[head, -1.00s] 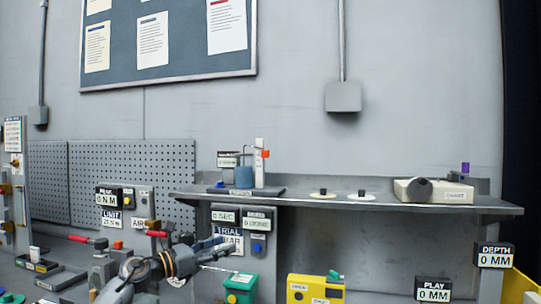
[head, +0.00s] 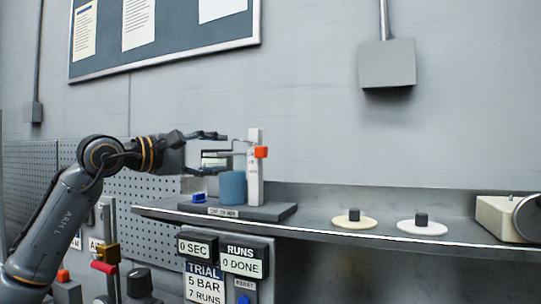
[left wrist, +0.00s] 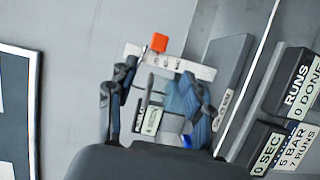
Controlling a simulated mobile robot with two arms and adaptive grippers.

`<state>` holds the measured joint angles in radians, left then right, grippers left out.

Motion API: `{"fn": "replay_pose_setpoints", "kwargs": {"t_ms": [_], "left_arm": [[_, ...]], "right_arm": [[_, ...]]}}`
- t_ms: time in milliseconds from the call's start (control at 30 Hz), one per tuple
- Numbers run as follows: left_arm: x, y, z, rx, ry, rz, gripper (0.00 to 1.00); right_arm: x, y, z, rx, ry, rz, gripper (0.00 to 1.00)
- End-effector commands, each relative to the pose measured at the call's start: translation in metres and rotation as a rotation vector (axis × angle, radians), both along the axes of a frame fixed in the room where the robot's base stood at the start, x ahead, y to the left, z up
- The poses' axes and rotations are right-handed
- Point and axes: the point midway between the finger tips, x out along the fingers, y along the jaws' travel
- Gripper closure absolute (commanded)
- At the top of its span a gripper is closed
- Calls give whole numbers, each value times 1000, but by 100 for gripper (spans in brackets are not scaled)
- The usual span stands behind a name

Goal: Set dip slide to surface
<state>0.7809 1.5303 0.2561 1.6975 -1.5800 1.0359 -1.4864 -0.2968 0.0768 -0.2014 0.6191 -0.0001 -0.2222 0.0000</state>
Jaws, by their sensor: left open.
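An orange slide block (head: 261,152) sits high on an upright white post (head: 254,182) on a dark stand base (head: 270,213). A blue cylinder (head: 232,188) stands on the base just left of the post. In the left wrist view the orange block (left wrist: 159,42) is beyond the fingertips, and the white post (left wrist: 195,67) runs crosswise. My left gripper (head: 218,152) is open and empty, left of the post near block height. In its wrist view the fingers (left wrist: 158,105) spread either side of a small display and the blue cylinder. Contact with them cannot be told.
The stand is on a grey shelf (head: 330,229), with two pale discs with dark knobs (head: 354,219) (head: 422,224) to its right. A cream device (head: 501,218) is at the far right. Trial and run counter panels (head: 222,262) hang below the shelf.

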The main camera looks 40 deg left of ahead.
Motion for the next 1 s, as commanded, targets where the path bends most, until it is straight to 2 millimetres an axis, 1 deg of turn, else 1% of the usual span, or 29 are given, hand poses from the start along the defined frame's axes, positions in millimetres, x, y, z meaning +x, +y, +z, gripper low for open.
{"fn": "replay_pose_setpoints", "kwargs": {"t_ms": [33,200,500,700,833,1000], "left_arm": [[3,0,3,3,1,1,49],[24,-2,6,1,3,-1,49],[74,-6,7,-3,1,-2,49],[106,-10,6,-5,0,-4,49],[123,-11,4,-4,-1,-2,49],[134,-11,1,-2,0,0,49]], "right_arm": [[-5,-2,5,-3,8,1,65],[-8,-4,26,-6,12,1,65],[-6,-5,69,-6,7,1,65],[-1,-5,94,-5,-1,0,65],[-1,-4,104,-5,-2,0,65],[-1,-4,109,-5,-2,0,65]]}}
